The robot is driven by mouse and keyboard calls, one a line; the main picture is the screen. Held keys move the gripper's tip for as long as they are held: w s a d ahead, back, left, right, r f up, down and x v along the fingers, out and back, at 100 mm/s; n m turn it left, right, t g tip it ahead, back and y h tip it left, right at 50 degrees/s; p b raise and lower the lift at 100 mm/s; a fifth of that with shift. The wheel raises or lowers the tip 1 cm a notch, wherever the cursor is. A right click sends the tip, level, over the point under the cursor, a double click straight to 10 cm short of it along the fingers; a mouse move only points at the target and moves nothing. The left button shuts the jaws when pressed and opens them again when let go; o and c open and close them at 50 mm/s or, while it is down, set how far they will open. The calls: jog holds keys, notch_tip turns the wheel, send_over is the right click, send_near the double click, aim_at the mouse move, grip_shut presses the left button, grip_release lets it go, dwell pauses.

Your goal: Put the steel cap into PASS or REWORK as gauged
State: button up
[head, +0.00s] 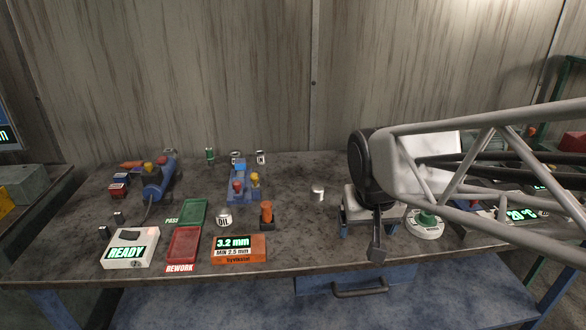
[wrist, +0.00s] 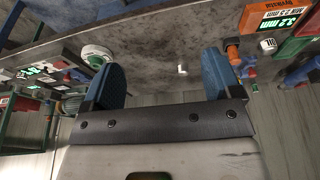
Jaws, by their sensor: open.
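A small pale cap-like piece (head: 318,190), which looks like the steel cap, stands alone on the bench left of my gripper. It also shows between and beyond the fingers in the wrist view (wrist: 182,69). My gripper (head: 365,229) is open and empty, its blue fingers (wrist: 163,75) apart. The orange gauge box (head: 238,250) reads 3.2 mm, with MIN 2.5 mm below. The green PASS tray (head: 193,212) lies behind the red REWORK tray (head: 184,245); both look empty.
An OIL container (head: 223,218) and an orange-brown peg (head: 266,213) stand near the gauge box. A blue fixture (head: 243,185) is behind them. A READY box (head: 130,248) sits front left. A round white device with a green knob (head: 425,224) is beside my arm.

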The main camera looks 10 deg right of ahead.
jog(key=w+f+t, duration=0.1)
jog(key=w+f, duration=0.1)
jog(key=w, duration=0.9)
jog(key=w+f, duration=0.2)
jog(key=w, duration=0.8)
jog(key=m+t, duration=0.1)
send_near(317, 188)
notch_tip(317, 188, down, 2)
jog(key=shift+w+a+f+h, duration=0.15)
jog(key=shift+w+f+h, duration=0.15)
jog(key=shift+w, duration=0.1)
jog(key=shift+x, duration=1.3)
jog(key=shift+w, duration=0.15)
jog(key=shift+x, duration=2.55)
jog(key=c, duration=1.2)
